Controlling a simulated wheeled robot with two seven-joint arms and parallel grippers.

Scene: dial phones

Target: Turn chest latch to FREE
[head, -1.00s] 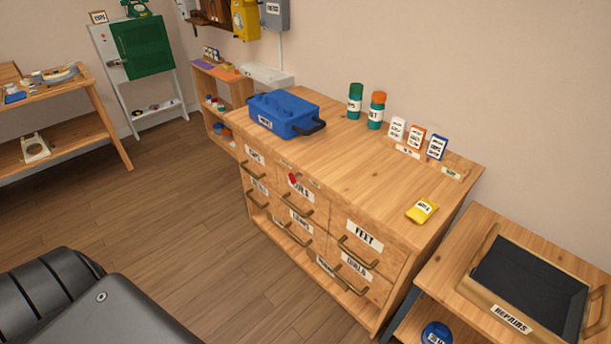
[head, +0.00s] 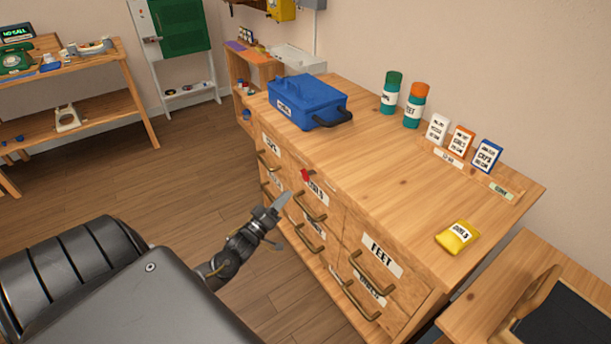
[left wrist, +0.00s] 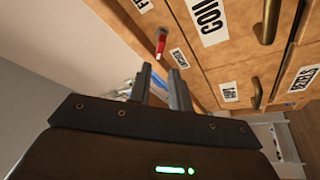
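The wooden drawer chest (head: 400,180) fills the middle of the head view. Its red latch (head: 306,176) is on the upper front edge, above a labelled drawer. In the left wrist view the red latch (left wrist: 160,43) sits beyond the fingertips, with a small label (left wrist: 179,58) beside it that I cannot read. My left gripper (head: 279,203) is in front of the chest, below and left of the latch and apart from it. In the left wrist view its fingers (left wrist: 159,82) are spread with an empty gap. My right gripper is not in view.
A blue toolbox (head: 308,101), two jars, several small cards and a yellow packet (head: 457,237) are on the chest top. Brass drawer handles (head: 311,207) stick out from the front near my gripper. A side table (head: 490,275) stands at the right. Floor left of the chest is clear.

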